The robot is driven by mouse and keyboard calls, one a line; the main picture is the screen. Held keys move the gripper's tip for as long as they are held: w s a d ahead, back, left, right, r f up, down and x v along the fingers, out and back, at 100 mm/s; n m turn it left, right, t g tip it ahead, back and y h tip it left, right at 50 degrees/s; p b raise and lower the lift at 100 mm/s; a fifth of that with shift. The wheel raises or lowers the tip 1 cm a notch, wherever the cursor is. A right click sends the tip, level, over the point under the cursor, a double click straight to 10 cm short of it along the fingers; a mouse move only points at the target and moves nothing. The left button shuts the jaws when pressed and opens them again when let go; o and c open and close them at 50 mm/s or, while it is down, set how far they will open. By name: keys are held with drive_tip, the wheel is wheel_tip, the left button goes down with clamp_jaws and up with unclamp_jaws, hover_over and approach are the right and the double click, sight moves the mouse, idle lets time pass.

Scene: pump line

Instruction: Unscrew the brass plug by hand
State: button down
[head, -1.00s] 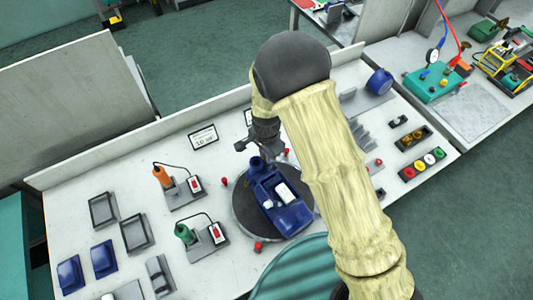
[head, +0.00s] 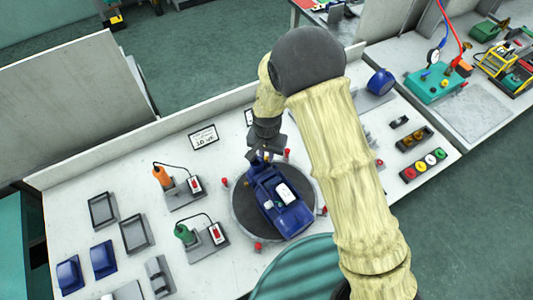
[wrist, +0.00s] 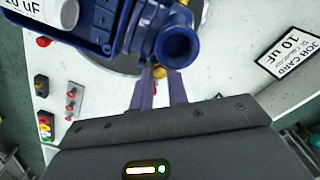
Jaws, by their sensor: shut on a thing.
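The blue pump (head: 264,188) lies on a round dark turntable (head: 240,217) on the bench. In the wrist view its blue body (wrist: 118,38) fills the upper left, with a round open port (wrist: 180,46) facing me. The brass plug (wrist: 159,72) shows as a small yellow spot below that port, between my fingertips. My gripper (wrist: 161,78) is shut on the brass plug. In the head view my gripper (head: 262,155) is at the far end of the pump; the plug is hidden there.
Red knobs (head: 258,246) stand around the turntable. A job card (head: 203,137) marked 10 uF stands behind. Orange (head: 161,176) and green (head: 184,234) tools sit in holders to the left. Colored buttons (head: 423,164) are at the right.

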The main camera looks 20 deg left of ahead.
drive_tip(key=shift+s+d+f, duration=0.1)
drive_tip(key=shift+s+d, duration=0.05)
drive_tip(key=shift+n, duration=1.5)
drive_tip(key=n, duration=0.2)
drive_tip(key=shift+n, duration=0.4)
drive_tip(key=c, duration=1.5)
unclamp_jaws()
drive_tip(key=shift+d, duration=0.1)
drive_tip(key=shift+o, duration=0.2)
drive_tip(key=m, duration=0.2)
drive_tip(key=shift+s+m+b, duration=0.15)
drive_tip(key=shift+m+b, duration=0.15)
